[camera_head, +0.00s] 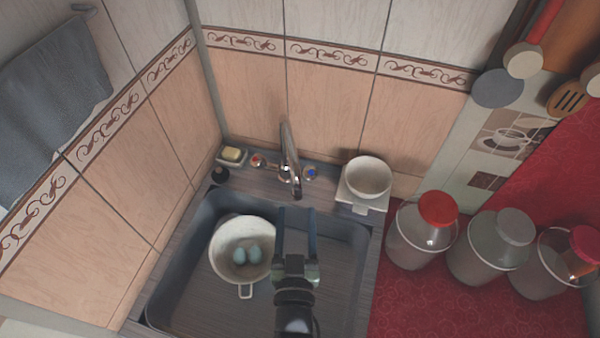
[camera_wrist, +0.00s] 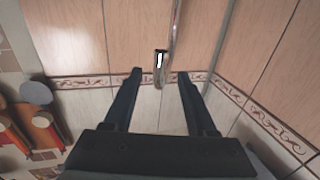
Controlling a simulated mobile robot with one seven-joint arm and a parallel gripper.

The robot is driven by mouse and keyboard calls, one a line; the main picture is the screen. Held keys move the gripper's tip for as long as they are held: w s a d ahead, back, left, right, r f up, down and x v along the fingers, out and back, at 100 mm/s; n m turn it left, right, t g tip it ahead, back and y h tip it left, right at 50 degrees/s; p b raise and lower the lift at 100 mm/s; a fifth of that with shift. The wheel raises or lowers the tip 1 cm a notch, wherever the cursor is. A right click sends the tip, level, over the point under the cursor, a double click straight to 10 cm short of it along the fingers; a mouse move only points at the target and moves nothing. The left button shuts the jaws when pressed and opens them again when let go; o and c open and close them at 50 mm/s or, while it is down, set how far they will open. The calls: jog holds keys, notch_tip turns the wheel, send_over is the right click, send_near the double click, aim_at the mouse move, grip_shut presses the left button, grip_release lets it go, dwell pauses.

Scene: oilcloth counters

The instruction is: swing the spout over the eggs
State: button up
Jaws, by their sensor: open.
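The chrome spout (camera_head: 290,150) rises from the tap behind the sink, and its tip hangs toward the basin, to the right of the pot. Two pale blue eggs (camera_head: 246,255) lie in a white pot (camera_head: 226,235) in the left part of the sink. My gripper (camera_head: 296,211) is open over the sink, its fingertips just in front of the spout's tip. In the wrist view, the spout (camera_wrist: 175,35) comes down from the top, and its end shows just beyond the gap of my gripper (camera_wrist: 160,73). Nothing is between the fingers that I can make out.
The sink rim (camera_head: 375,250) surrounds the basin. Tap knobs flank the spout, with soap (camera_head: 232,154) to the left. A white bowl (camera_head: 369,176) stands right of the tap. Several lidded jars (camera_head: 420,232) stand on the red counter (camera_head: 410,315). The right basin is free.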

aim_at(290, 166)
jog(key=w, duration=1)
jog(key=shift+d+p, duration=0.2)
jog(key=shift+p, duration=0.15)
grip_shut()
dwell(0.9)
